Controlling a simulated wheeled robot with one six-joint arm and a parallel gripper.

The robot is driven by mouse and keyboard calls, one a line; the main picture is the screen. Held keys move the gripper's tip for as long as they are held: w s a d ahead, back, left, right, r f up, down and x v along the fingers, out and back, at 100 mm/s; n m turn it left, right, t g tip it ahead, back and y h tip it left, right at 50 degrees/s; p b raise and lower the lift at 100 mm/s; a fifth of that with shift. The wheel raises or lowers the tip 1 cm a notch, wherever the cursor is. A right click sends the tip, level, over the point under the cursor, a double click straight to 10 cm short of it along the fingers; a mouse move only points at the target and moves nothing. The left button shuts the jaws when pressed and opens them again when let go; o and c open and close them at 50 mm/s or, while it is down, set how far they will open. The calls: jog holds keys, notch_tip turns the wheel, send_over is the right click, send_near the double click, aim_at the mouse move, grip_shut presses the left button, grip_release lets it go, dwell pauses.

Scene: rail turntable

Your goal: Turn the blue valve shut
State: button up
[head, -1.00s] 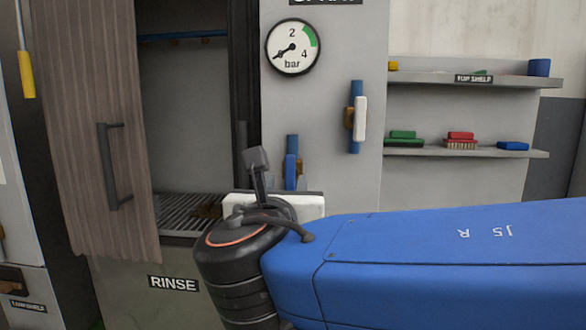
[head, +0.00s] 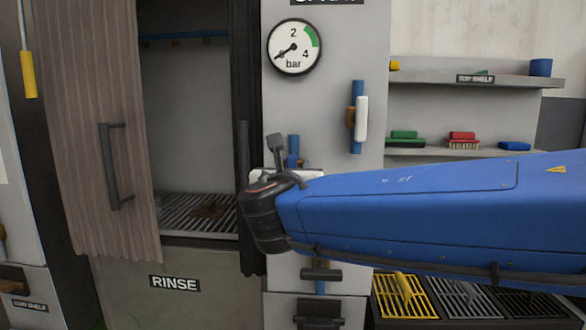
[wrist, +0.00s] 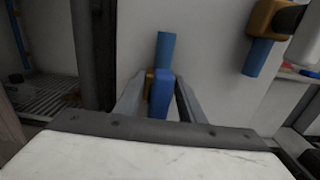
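The blue valve (wrist: 160,92) is in the middle of the wrist view. Its blue handle stands upright, in line with the blue pipe (wrist: 165,50), with a brass body behind it. In the head view only its upper part (head: 292,158) shows above my wrist; the rest is hidden. My gripper (wrist: 159,104) is open, with one grey finger to each side of the handle in the wrist view. I cannot tell whether a finger touches it. The fingers are hidden in the head view.
A white-handled valve (head: 362,119) sits higher to the right on the panel. A pressure gauge (head: 294,47) is above, its needle pointing low left. Shelves (head: 465,152) with brushes are at right. An open rinse cabinet (head: 190,120) is at left.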

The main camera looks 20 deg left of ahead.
jog(key=c, duration=0.9)
jog(key=shift+o, duration=0.3)
jog(key=shift+m, duration=0.3)
jog(key=m, duration=0.3)
jog(key=shift+w+d+f+m, duration=0.1)
jog(key=shift+d+m, duration=0.05)
jog(key=shift+m, duration=0.15)
jog(key=m, duration=0.4)
jog(key=shift+d+f+m, duration=0.1)
jog(key=shift+m, duration=0.2)
jog(key=m, duration=0.4)
jog(key=shift+d+f, duration=0.1)
jog(key=shift+f, duration=0.05)
jog(key=shift+f+m, duration=0.2)
jog(key=shift+m, duration=2.3)
